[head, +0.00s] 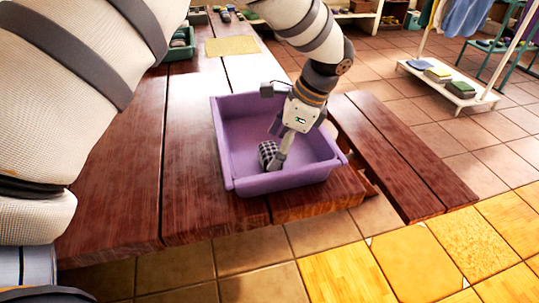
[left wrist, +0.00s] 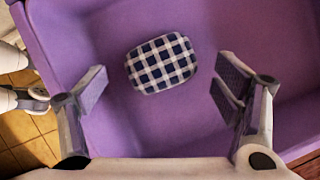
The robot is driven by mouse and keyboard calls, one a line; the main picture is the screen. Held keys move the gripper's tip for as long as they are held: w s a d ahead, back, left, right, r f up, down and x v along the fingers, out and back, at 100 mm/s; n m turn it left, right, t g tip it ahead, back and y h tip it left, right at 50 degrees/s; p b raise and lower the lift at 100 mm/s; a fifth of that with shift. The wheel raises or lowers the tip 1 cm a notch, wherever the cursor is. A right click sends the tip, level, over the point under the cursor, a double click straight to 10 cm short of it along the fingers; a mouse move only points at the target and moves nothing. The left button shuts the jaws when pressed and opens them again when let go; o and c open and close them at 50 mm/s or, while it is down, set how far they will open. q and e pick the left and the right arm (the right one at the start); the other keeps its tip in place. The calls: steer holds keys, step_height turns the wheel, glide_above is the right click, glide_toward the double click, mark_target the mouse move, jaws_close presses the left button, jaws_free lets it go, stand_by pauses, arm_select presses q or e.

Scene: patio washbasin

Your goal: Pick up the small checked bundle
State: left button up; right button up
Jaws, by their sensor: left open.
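The small checked bundle (head: 268,154), dark blue and white, lies on the floor of a purple tub (head: 232,168). In the left wrist view the bundle (left wrist: 161,63) sits ahead of and between the two spread fingers, with no finger touching it. My left gripper (left wrist: 163,85) is open and empty. In the head view the left gripper (head: 277,161) points down into the tub, right beside the bundle and partly overlapping it. My right gripper is not seen in either view.
The tub stands near the end of a reddish plank table (head: 190,190), its walls rising around the gripper. A bench (head: 400,150) runs alongside on the right. A yellow mat (head: 232,46) and a green crate (head: 180,47) are farther back.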

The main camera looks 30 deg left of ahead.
arm_select(q)
steer(key=x, duration=0.2)
steer(key=shift+a+f, duration=0.1)
steer(key=shift+f, duration=0.15)
steer(key=c, duration=1.4)
steer(key=shift+c, duration=0.2)
steer(key=shift+r, duration=0.15)
